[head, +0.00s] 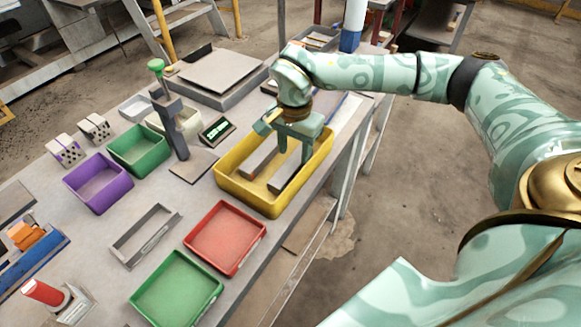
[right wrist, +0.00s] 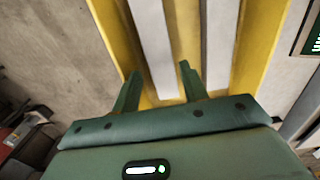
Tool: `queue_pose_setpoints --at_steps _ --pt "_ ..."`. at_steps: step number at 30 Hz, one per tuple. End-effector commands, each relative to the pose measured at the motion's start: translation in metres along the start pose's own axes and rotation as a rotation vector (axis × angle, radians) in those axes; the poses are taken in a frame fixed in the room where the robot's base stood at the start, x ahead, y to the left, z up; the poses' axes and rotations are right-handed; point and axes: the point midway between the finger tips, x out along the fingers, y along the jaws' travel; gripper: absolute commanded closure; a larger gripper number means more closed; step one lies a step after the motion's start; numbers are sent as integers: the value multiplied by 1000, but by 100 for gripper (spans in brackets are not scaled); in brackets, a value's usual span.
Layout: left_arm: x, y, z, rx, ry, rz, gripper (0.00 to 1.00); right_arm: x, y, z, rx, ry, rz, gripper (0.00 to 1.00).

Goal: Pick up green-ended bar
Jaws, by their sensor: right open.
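A yellow tray (head: 232,190) holds two long pale grey bars, a left bar (head: 261,158) and a right bar (head: 283,177). I cannot make out a green end on either. My right gripper (head: 294,154) is over the tray, open, fingers pointing down around the right bar's line. In the right wrist view the fingers (right wrist: 160,68) stand apart on either side of one pale bar (right wrist: 154,45), with no clear contact. The other bar (right wrist: 216,45) lies beside it, outside the fingers. My left gripper is not in view.
Red (head: 226,237), green (head: 177,290) and purple (head: 98,183) trays stand on the table, with another green tray (head: 139,149) behind. A green-knobbed upright tool (head: 170,110) stands left of the yellow tray. The table's right edge is close beside the yellow tray.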

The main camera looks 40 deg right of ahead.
Motion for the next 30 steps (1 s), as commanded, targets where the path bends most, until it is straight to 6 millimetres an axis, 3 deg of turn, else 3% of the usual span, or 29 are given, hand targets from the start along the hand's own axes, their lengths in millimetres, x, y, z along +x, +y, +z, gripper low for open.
queue_pose_setpoints --at_steps 3,6,13,14,18,26,30 --pt "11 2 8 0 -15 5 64 26 -2 4 -2 -3 5 56" --pt "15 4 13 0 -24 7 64 40 -1 4 0 -2 5 56" --pt "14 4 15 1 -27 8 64 40 -1 3 0 1 0 56" --pt "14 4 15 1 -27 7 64 40 -1 3 0 1 0 62" --pt "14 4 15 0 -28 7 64 40 -1 3 0 0 0 100" --pt "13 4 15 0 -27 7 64 38 -2 3 0 1 -1 100" --pt "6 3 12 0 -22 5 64 17 -2 3 -1 2 -6 100"
